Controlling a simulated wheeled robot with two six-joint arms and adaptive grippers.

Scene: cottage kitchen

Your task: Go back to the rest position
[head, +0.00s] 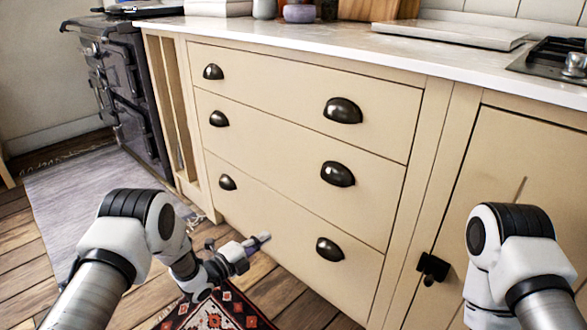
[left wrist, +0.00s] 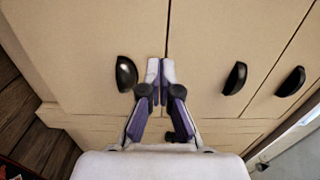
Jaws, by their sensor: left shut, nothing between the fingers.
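My left gripper (head: 262,238) is low in front of the bottom drawer (head: 285,225), pointing toward the cabinet front. In the left wrist view its two fingertips (left wrist: 160,68) are together with nothing between them. The fingers are clear of the dark cup handles beside them in that view. My right arm (head: 510,250) comes in at the lower right of the head view.
The cream cabinet (head: 300,90) has three drawers, all closed. A small black fitting (head: 432,266) sits by the right cupboard door (head: 510,160). A dark range stove (head: 125,85) stands at the left. A grey rug (head: 95,195) and a red patterned rug (head: 215,312) lie on the floor.

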